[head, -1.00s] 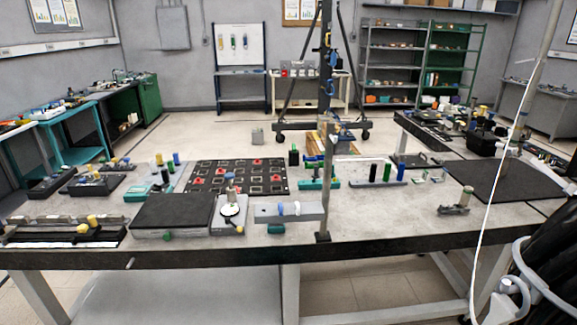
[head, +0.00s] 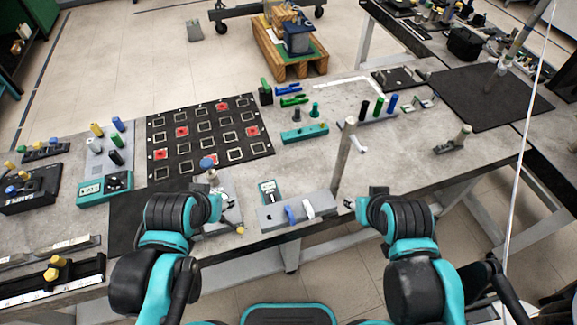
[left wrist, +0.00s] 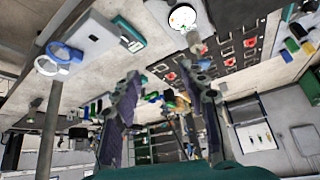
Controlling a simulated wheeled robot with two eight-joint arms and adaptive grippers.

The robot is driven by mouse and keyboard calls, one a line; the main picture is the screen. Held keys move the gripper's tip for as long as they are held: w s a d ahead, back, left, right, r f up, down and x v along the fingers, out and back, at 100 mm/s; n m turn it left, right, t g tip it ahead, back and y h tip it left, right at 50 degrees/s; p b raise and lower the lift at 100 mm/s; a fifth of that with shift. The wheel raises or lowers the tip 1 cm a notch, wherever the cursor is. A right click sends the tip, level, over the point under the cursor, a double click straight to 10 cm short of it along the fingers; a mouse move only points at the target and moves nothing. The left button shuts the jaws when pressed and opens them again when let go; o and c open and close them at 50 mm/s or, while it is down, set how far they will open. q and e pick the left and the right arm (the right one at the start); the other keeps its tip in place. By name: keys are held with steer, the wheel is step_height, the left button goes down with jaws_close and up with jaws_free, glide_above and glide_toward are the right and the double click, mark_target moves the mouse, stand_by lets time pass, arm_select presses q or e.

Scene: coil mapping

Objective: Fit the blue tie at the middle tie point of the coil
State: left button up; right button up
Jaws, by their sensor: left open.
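A blue ring-shaped tie (head: 290,214) stands at the front edge of a light grey block (head: 270,219) on the near edge of the table, left of a white ring (head: 308,209). In the left wrist view the blue tie (left wrist: 68,53) and the white ring (left wrist: 47,65) show at upper left, clear of my fingers. My left gripper (left wrist: 165,100) is open and empty. In the head view its arm ends left of the grey block. My right gripper (head: 358,203) is right of the block, partly hidden by its arm; its jaws are unclear. I cannot make out the coil now.
An upright grey post (head: 342,160) stands at the table edge between the grey block and my right arm. A dial stand with a blue knob (head: 207,163) is beside my left gripper. A white cable (head: 520,165) runs down at right. Bare tabletop lies behind the right arm.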

arm_select(q)
step_height(320, 180, up, 5)
steer(key=d+m+p, duration=0.2)
steer(key=p, duration=0.2)
steer(key=m+g, duration=0.6)
steer(key=m, duration=0.5)
glide_toward(289, 207)
steer(key=shift+w+a+f, duration=0.2)
steer(key=shift+w+f, duration=0.05)
steer(key=shift+w, duration=0.05)
steer(key=shift+d+f+g, duration=0.3)
steer(key=shift+s+f+m, duration=0.1)
steer(key=shift+f+m, duration=0.2)
steer(key=shift+f, duration=0.05)
step_height(289, 207, down, 7)
steer(key=shift+f+b, duration=0.1)
steer(key=shift+b, duration=0.9)
arm_select(e)
step_height(289, 207, up, 4)
steer(key=shift+s+f, duration=0.1)
steer(key=shift+f, duration=0.05)
arm_select(q)
steer(key=c, duration=0.9)
